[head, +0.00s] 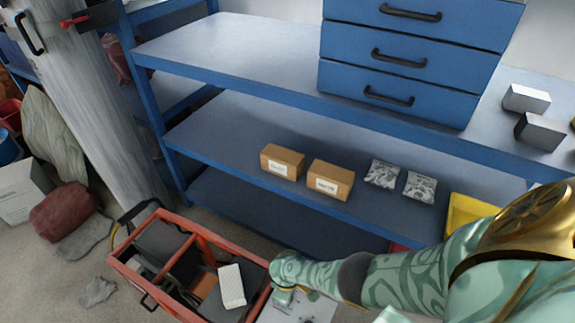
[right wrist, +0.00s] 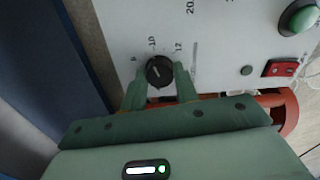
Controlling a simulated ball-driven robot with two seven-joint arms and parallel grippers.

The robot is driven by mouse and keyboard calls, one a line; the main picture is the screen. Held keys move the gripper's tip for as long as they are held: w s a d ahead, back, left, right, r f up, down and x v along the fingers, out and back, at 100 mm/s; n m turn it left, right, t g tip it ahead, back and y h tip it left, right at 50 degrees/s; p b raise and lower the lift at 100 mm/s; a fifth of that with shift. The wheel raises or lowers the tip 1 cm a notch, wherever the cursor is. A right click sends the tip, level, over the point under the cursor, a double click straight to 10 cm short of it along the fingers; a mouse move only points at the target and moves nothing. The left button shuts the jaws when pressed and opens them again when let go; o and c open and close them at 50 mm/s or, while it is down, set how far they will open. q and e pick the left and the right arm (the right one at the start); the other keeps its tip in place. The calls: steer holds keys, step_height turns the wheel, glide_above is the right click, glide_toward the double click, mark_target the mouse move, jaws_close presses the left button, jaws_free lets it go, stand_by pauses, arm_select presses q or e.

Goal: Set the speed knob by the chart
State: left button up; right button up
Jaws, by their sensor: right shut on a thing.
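A black speed knob (right wrist: 158,71) with a pale pointer mark sits on a white panel (right wrist: 225,55) in the right wrist view. Printed numbers 8, 10 and 12 stand around it, and a 20 is farther up. The exact setting is hard to read. My right gripper (right wrist: 160,84) is shut on the knob, one finger on each side. In the head view my right gripper (head: 284,294) is low in the middle, over the panel (head: 300,310), and the knob is hidden. No chart can be made out. My left gripper is not in view.
A green button (right wrist: 299,18) and a red switch (right wrist: 280,68) are on the panel. An orange-red toolbox (head: 128,268) stands left of my gripper. Behind it a blue shelf (head: 225,130) holds two cartons (head: 330,180) and two silvery packets (head: 420,187).

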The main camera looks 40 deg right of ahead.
steer(key=shift+d+m, duration=0.1)
steer(key=shift+m, duration=0.7)
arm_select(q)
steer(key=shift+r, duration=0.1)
arm_select(e)
steer(key=o, duration=1)
steer(key=shift+c, duration=0.2)
arm_select(q)
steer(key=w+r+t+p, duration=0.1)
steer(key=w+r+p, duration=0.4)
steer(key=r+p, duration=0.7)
steer(key=shift+p, duration=0.65)
arm_select(e)
step_height(320, 180, up, 16)
steer(key=shift+r, duration=0.15)
